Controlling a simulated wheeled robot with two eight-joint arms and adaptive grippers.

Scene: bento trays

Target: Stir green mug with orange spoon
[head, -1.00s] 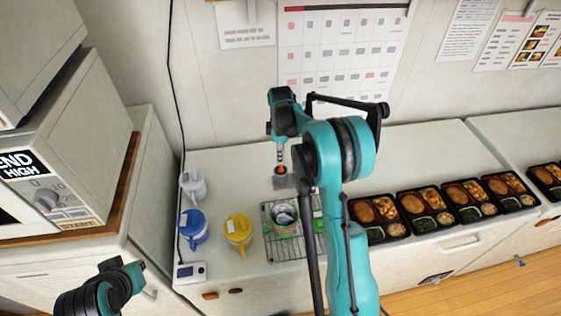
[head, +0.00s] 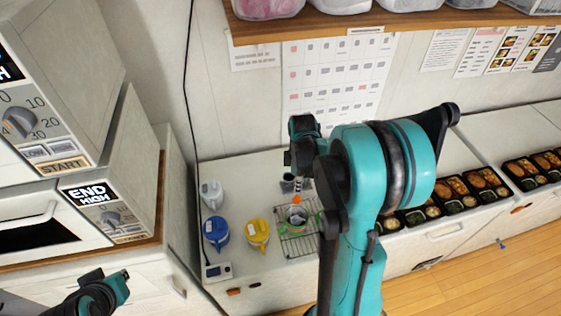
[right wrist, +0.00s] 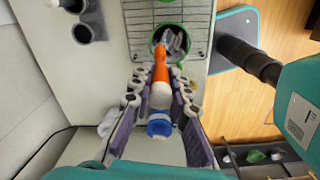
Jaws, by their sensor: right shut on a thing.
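The green mug (head: 296,217) stands on a wire rack (head: 298,246). In the right wrist view, the mug (right wrist: 183,43) shows its green rim and grey shapes inside. My right gripper (right wrist: 160,82) is shut on the orange spoon (right wrist: 160,73). The spoon's orange end overlaps the mug's near rim; I cannot tell whether it is inside. In the head view, the spoon (head: 297,199) shows as an orange spot just above the mug, under my right gripper (head: 299,188). My left gripper (head: 105,287) is low at the left, away from the mugs; its fingers are unclear.
A yellow mug (head: 257,233), a blue mug (head: 215,232) and a white mug (head: 211,193) stand left of the rack. A dark holder (head: 287,185) is behind it. A small scale-like device (head: 217,271) sits at the front edge. Several bento trays (head: 455,189) lie to the right.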

